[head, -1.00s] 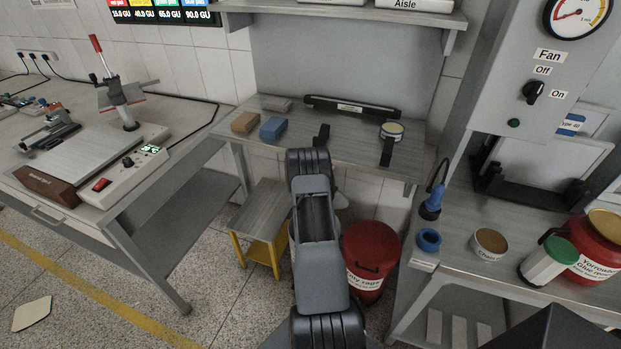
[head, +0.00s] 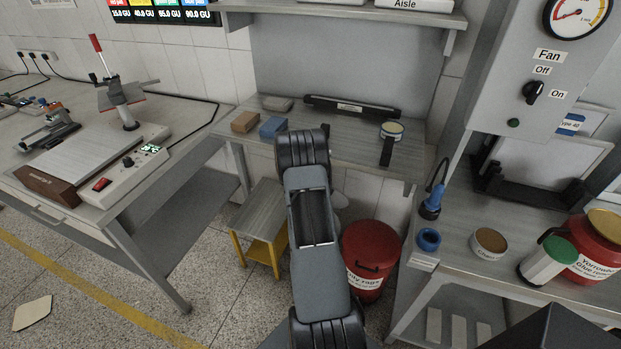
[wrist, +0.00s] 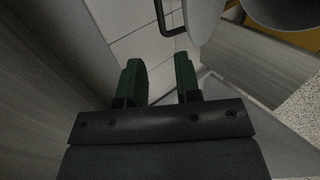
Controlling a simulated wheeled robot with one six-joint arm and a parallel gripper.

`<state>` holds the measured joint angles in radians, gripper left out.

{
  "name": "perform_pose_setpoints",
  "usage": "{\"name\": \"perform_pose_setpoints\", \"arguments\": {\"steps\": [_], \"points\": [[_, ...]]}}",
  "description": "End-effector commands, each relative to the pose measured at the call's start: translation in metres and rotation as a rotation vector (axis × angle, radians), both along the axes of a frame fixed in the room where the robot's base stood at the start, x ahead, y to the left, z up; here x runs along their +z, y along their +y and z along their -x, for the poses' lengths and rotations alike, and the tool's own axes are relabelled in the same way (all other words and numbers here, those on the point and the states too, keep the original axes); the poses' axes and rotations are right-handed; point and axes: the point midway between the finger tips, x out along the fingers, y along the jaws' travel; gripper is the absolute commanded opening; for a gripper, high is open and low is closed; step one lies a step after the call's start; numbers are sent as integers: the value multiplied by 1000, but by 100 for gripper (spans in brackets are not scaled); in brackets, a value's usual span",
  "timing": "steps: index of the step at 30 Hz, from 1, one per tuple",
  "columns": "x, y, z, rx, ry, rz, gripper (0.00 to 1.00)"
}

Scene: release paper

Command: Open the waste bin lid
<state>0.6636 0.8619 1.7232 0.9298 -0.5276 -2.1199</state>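The red waste bin (head: 366,285) stands on the floor right of my arm, its label reading roughly "Oily rags". Its red lid (head: 372,240) lies shut on top, with a dark handle (head: 367,267) at the front edge. In the head view my gripper is hidden behind my arm. In the wrist view my gripper (wrist: 160,75) has two green fingers, apart, with nothing between them. A dark bent bar (wrist: 161,20) lies beyond the fingertips, beside a pale grey rounded thing (wrist: 204,18); I cannot tell whether these belong to the bin.
The small yellow-legged stool (head: 259,222) is left of my arm. The back bench (head: 350,148) overhangs behind the bin, and the right bench (head: 465,262) stands close beside it. A pale rounded thing (head: 341,200) is partly hidden by my arm. Floor at left is mostly free.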

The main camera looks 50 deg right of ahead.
Motion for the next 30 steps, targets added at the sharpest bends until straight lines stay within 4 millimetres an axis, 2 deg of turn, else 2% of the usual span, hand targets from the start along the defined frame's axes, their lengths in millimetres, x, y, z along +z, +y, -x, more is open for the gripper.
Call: {"name": "perform_pose_setpoints", "arguments": {"steps": [1, 5, 9, 13, 17, 22, 27, 30], "points": [[-5, 1, 0, 1, 1, -1, 26], [-29, 4, -4, 10, -2, 1, 13], [-81, 15, -7, 35, 12, 6, 0], [-127, 23, -3, -7, -51, 58, 0], [-159, 29, 5, -144, -299, 117, 0], [-159, 37, 14, -282, -755, 145, 0], [-134, 44, 22, -334, -1176, 105, 0], [-122, 47, 25, -343, -1370, 62, 0]]}}
